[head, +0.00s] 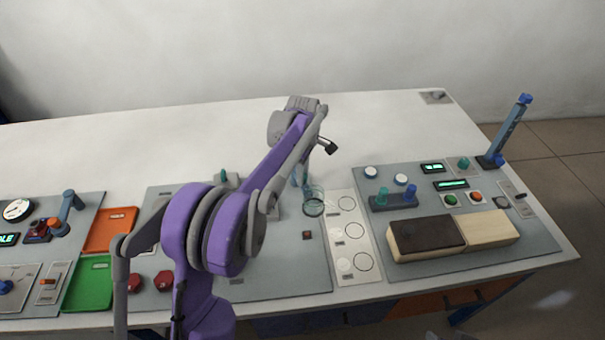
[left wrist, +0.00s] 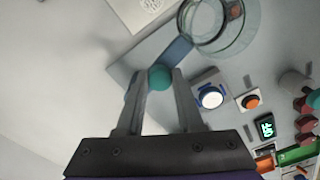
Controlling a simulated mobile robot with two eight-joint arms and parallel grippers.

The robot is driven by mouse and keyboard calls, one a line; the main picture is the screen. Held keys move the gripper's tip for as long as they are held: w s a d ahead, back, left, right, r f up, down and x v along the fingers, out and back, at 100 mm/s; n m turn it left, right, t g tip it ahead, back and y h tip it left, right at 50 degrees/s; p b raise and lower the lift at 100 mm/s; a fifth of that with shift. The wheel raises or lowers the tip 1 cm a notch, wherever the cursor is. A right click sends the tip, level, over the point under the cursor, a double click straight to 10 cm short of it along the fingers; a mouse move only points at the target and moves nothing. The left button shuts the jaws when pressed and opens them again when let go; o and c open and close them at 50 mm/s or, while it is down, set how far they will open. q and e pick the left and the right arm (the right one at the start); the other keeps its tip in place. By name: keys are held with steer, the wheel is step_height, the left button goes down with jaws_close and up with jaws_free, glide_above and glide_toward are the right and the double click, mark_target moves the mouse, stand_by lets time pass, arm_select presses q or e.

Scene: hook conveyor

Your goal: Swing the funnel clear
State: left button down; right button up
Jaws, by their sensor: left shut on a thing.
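The funnel (left wrist: 236,48) looks like a clear glass ring in the left wrist view, joined to a blue swing arm (left wrist: 178,50). A round teal knob (left wrist: 160,77) is at the end of that arm. My left gripper (left wrist: 158,84) is shut on the teal knob, with one finger on each side. In the head view the glass funnel (head: 313,203) is beside the white strip with circles, and my left arm hides most of its mount and the fingertips. My right gripper is not in view.
A white strip with circles (head: 346,279) lies right of the funnel. Further right are a two-tone box (head: 426,238) and a panel with buttons and knobs. Orange (head: 112,230) and green (head: 88,284) trays sit left. The table's back (head: 190,135) is clear.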

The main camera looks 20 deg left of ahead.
arm_select(q)
steer(key=c, duration=0.5)
jaws_free()
steer(key=shift+w, duration=0.1)
steer(key=shift+c, duration=0.2)
step_height(320, 180, up, 11)
steer(key=shift+p, duration=0.35)
steer(key=shift+d, duration=0.1)
steer(key=s+d+f+m+t, duration=0.2)
steer(key=s+m, duration=0.4)
steer(key=s, duration=0.4)
steer(key=s+d+f+m+t, duration=0.1)
steer(key=s+d+f+m, duration=0.2)
steer(key=s+m, duration=0.3)
steer(key=s+d+f+m+t, duration=0.2)
steer(key=s+f+m, duration=0.3)
steer(key=s, duration=0.9)
steer(key=shift+d+m+t, duration=0.3)
steer(key=shift+d+m, duration=0.4)
steer(key=shift+d, duration=0.1)
